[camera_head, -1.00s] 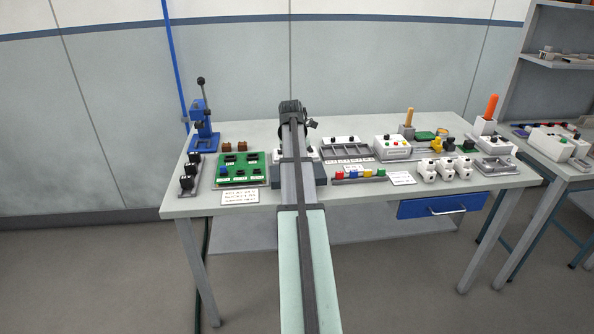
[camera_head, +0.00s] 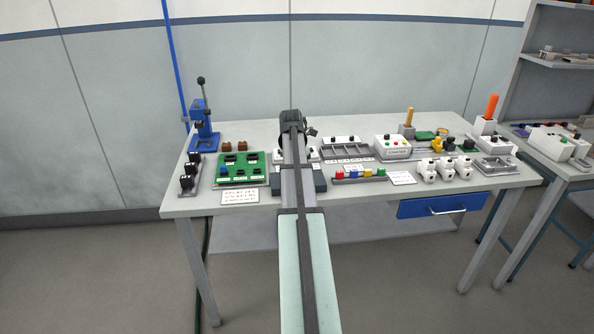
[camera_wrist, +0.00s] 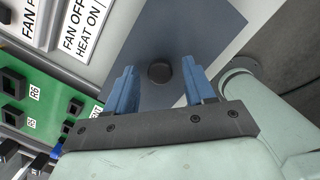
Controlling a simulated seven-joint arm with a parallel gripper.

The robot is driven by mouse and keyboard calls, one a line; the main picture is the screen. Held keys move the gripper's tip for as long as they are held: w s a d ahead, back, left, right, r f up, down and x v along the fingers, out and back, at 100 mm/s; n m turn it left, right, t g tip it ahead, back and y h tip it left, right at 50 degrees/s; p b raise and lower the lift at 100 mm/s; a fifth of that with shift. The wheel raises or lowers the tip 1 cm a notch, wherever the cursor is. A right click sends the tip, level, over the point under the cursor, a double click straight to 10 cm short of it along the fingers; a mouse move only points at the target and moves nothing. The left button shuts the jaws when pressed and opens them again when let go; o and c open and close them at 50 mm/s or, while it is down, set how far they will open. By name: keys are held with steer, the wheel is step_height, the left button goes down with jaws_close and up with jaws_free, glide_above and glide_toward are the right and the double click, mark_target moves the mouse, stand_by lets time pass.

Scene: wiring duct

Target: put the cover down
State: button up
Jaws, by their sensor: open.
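The cover appears to be the flat blue-grey plate (camera_wrist: 195,30) with a round dark knob (camera_wrist: 159,72) in the wrist view. My gripper (camera_wrist: 157,68) is open, its two blue fingers on either side of the knob with a gap to each. I cannot tell whether the fingers touch the plate. In the head view my arm hides most of this spot and the fingers; a dark grey block edge (camera_head: 316,182) shows beside the arm.
A green board (camera_head: 240,170) with black parts lies left of my arm, also in the wrist view (camera_wrist: 45,115). White label cards (camera_wrist: 85,30) lie beside the plate. A row of coloured blocks (camera_head: 358,174) stands to the right. A blue lever press (camera_head: 203,125) stands back left.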

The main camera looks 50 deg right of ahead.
step_height(320, 180, up, 12)
steer(key=a, duration=0.1)
steer(key=shift+a, duration=0.4)
stand_by(0.3)
steer(key=w+a+f+m+g+y, duration=0.1)
steer(key=w+a+f+m, duration=0.15)
steer(key=a+f, duration=1.15)
steer(key=w+a+f+m, duration=0.2)
steer(key=a+f+m, duration=0.2)
steer(key=a+f, duration=0.95)
steer(key=s+a+f+m+g+y, duration=0.1)
steer(key=s+a+f+m, duration=0.1)
steer(key=s+a+f, duration=0.4)
steer(key=s+a+f+m+g, duration=0.1)
steer(key=a+f+m, duration=0.1)
steer(key=a+f, duration=0.8)
steer(key=s+a+f+m+g, duration=0.1)
steer(key=s+a+f+m, duration=0.1)
steer(key=s+a+f, duration=0.2)
steer(key=s+a+f+m+g, duration=0.1)
steer(key=s+a+f+m, duration=0.2)
steer(key=s+f, duration=0.4)
steer(key=s+a+f+m+g, duration=0.1)
steer(key=s+a+f, duration=0.4)
steer(key=s, duration=1)
steer(key=shift+a+f+m+g, duration=0.15)
steer(key=shift+f+m+g, duration=0.25)
steer(key=shift+f+m, duration=0.4)
